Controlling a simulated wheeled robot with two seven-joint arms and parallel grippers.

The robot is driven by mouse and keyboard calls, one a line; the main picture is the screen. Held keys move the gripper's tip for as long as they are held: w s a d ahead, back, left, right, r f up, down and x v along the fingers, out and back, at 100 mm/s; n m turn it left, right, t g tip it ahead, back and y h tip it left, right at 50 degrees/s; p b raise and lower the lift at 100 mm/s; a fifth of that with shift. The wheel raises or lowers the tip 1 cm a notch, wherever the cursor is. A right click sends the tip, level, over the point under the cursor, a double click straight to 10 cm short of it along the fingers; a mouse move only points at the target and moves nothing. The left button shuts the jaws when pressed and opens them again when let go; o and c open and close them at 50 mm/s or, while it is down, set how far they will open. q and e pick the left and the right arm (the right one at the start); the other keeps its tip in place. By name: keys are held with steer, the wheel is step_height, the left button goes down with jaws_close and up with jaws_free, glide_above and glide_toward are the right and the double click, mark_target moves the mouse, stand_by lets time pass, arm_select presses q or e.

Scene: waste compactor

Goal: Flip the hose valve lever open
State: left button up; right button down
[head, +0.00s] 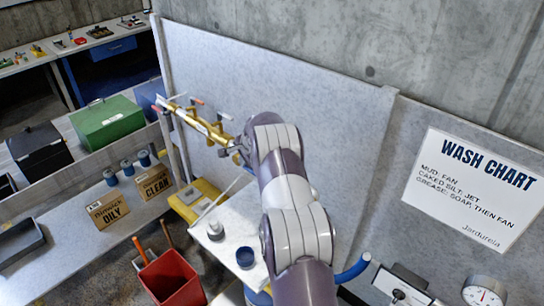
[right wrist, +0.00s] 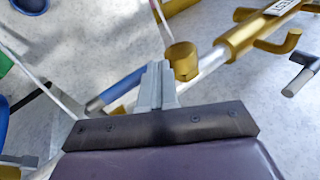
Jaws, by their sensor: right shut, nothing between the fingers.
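A brass pipe assembly (head: 203,125) with several small side handles runs along the grey panel in the head view. It also shows in the right wrist view (right wrist: 262,28), with a white label on it. A round brass fitting (right wrist: 182,58) stands just beyond my fingertips. A dark-gripped grey handle (right wrist: 303,76) is at the right edge, and a blue bar (right wrist: 116,90) lies left of my fingers. I cannot tell which of these is the hose valve lever. My right gripper (head: 232,150) is shut and empty, close beside the pipe; its fingertips (right wrist: 157,76) show in the wrist view.
A white ledge (head: 222,232) with a blue cup (head: 245,257) is below my right arm. A red bin (head: 173,280), cardboard boxes (head: 110,210) and a green case (head: 107,122) are at left. A wash chart (head: 472,188) hangs at right, above a gauge (head: 484,292).

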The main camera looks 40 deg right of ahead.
arm_select(q)
step_height(320, 180, up, 3)
steer(key=shift+s+f+p, duration=0.1)
steer(key=shift+s+p, duration=0.05)
steer(key=shift+p, duration=0.75)
arm_select(e)
steer(key=shift+a+f+g, duration=0.1)
steer(key=shift+f+g, duration=0.4)
steer(key=shift+s, duration=0.1)
steer(key=shift+f, duration=0.1)
arm_select(q)
step_height(320, 180, down, 6)
steer(key=b, duration=0.6)
steer(key=shift+f+b, duration=0.25)
steer(key=shift+b, duration=0.05)
arm_select(e)
steer(key=v, duration=1.3)
steer(key=shift+r, duration=0.2)
